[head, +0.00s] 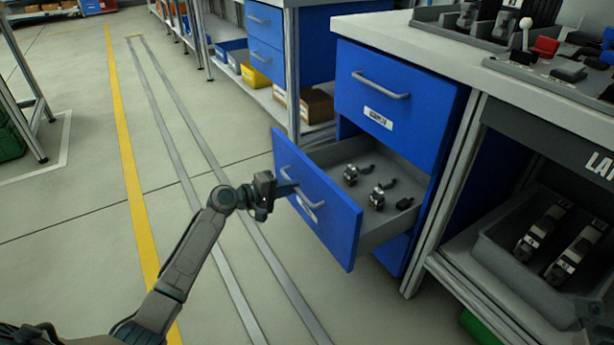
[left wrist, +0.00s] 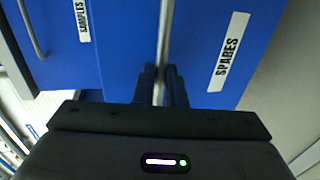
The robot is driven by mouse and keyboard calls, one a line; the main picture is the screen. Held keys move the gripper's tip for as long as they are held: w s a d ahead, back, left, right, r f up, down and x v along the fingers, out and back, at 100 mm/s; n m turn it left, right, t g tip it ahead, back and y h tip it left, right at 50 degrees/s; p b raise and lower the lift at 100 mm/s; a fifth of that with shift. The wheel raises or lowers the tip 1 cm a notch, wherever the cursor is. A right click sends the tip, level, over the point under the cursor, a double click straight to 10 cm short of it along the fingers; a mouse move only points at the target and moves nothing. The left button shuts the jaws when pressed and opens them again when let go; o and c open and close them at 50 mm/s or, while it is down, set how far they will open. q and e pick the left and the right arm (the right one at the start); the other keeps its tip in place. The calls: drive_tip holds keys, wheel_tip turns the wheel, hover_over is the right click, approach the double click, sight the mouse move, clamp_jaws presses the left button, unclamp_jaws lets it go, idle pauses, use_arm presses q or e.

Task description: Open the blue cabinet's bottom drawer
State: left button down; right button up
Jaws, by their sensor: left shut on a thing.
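The blue cabinet (head: 402,80) stands under a grey worktop. Its upper drawer, labelled SAMPLES in the left wrist view (left wrist: 45,70), is closed. The drawer below it (head: 325,215), labelled SPARES in the left wrist view (left wrist: 235,45), is pulled well out, showing several small metal and black parts inside. My left gripper (head: 288,189) is in front of that drawer, shut on its metal bar handle (head: 313,205). The handle bar also runs between the fingers (left wrist: 160,80) in the left wrist view. Part of the handle is hidden by the fingers.
A blue panel (head: 393,256) shows below the open drawer. A grey bin with parts (head: 510,262) sits on a shelf at right. Another bench with blue drawers (head: 264,22) stands behind. Open floor (head: 70,215) with a yellow line lies to the left.

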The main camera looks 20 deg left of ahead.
use_arm(q)
drive_tip(key=f+v, duration=0.1)
drive_tip(key=v, duration=0.6)
drive_tip(key=shift+s+a+f, duration=0.2)
drive_tip(key=shift+s+f, duration=0.05)
drive_tip(key=shift+s, duration=0.05)
drive_tip(key=c, duration=1.5)
unclamp_jaws()
drive_tip(key=p+v, duration=0.2)
drive_tip(key=v, duration=0.8)
drive_tip(key=shift+s+a, duration=0.25)
drive_tip(key=shift+s, duration=0.1)
